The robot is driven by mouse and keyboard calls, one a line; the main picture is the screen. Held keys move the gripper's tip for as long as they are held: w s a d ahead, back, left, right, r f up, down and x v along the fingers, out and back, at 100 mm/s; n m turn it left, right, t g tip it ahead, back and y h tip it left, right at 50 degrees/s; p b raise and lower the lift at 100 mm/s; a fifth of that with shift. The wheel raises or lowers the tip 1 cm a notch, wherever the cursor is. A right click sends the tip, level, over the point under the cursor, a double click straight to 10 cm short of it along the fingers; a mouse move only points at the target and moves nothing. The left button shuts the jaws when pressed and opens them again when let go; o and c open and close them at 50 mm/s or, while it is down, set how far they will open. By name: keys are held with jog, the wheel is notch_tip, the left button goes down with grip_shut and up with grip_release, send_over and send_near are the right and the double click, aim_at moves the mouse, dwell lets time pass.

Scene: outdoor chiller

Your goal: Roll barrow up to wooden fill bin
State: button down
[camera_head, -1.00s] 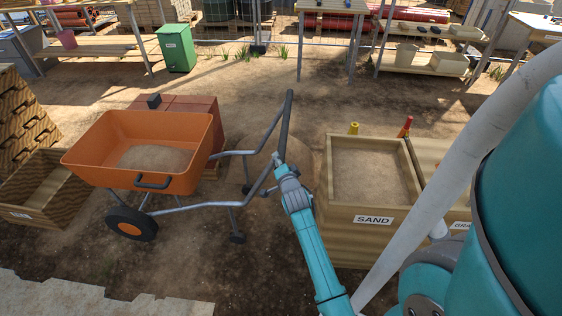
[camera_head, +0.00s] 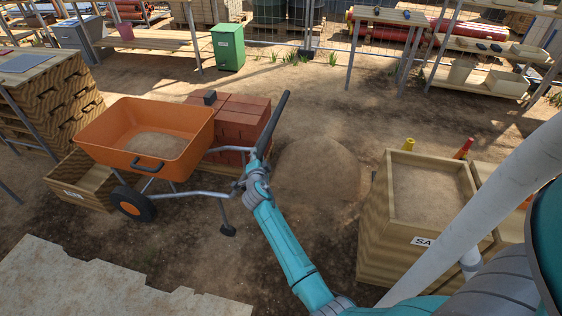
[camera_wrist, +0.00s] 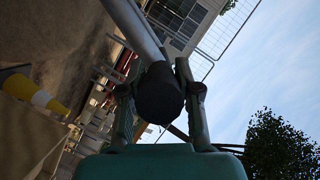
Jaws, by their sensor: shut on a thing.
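The orange barrow (camera_head: 187,126) stands at left centre in the head view, its tray holding sand (camera_head: 156,145). Its black wheel (camera_head: 133,203) with an orange hub is on the ground. A low wooden bin (camera_head: 60,198) with a small unreadable white label is at the left, beside the wheel; the tray's left end overlaps it in the picture, and I cannot tell whether they touch. My gripper (camera_head: 257,173) is shut on a barrow handle (camera_head: 270,125). In the wrist view, the fingers (camera_wrist: 160,97) sit either side of the dark handle grip (camera_wrist: 158,92).
Red bricks (camera_head: 238,122) are stacked behind the barrow. A taller wooden sand bin (camera_head: 400,250) and a yellow cone (camera_head: 408,145) stand at right. A dirt mound (camera_head: 315,170) lies between. A broken pale slab (camera_head: 90,285) covers the front left. A green bin (camera_head: 228,47) stands farther back.

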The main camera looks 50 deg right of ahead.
jog(key=w+a, duration=0.4)
jog(key=w, duration=0.5)
jog(key=shift+w+r, duration=0.2)
jog(key=shift+r, duration=0.1)
jog(key=c, duration=0.8)
grip_release()
jog(key=shift+w, duration=0.1)
jog(key=shift+s+d+f, duration=0.1)
jog(key=shift+s+f, duration=0.15)
